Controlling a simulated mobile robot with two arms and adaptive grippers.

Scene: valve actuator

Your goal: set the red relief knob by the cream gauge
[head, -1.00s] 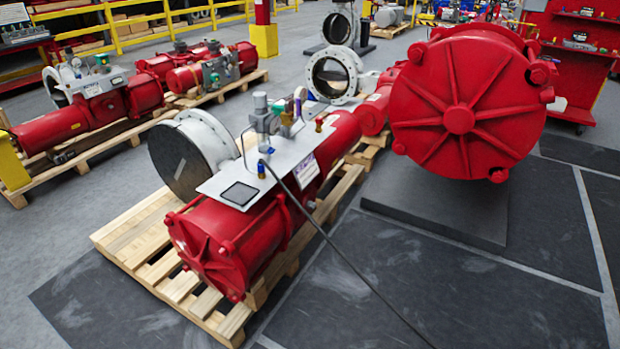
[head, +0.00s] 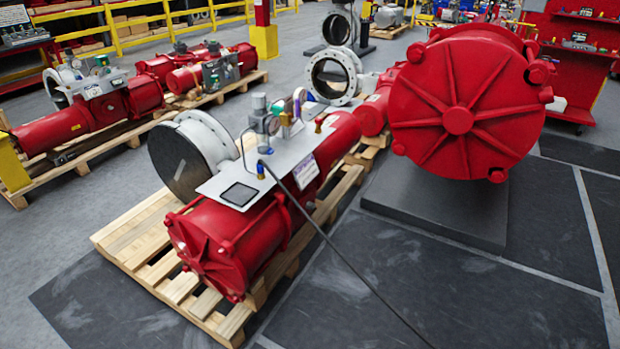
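A red valve actuator (head: 225,245) lies on a wooden pallet in the middle of the head view. A grey panel (head: 262,168) on top of it carries several small fittings. A grey regulator (head: 260,118) stands at the panel's far side. A small round gauge (head: 273,125) sits beside it; its face is too small to read, and I cannot tell if it is cream. A small red part (head: 285,119) shows close to the gauge; I cannot tell if it is the relief knob. Neither of my grippers is in view.
A black hose (head: 320,230) runs from the panel to the bottom edge. A large red cylinder (head: 460,120) on a dark block stands at the right. The pallet (head: 140,235) juts out at the left.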

